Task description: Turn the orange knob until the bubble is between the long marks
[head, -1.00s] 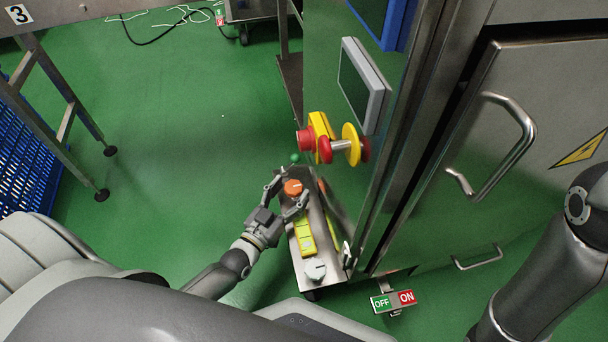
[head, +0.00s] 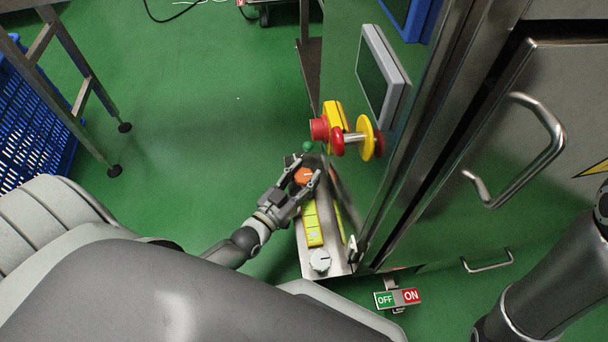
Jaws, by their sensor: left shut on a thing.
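The orange knob (head: 303,177) sits on the narrow metal shelf (head: 342,266) at the side of the steel cabinet. My left gripper (head: 307,170) has its two fingers on either side of the knob and is shut on it. A yellow-green level (head: 313,226) lies on the shelf, nearer to me than the knob. Its bubble and long marks are too small to make out. My right arm shows at the right edge, but its gripper is out of view.
A white knob (head: 320,260) sits at the shelf's near end. A red and yellow stop button (head: 320,129) and a grey-framed screen (head: 379,75) are beyond the orange knob. An OFF/ON sign (head: 398,298) is lower right.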

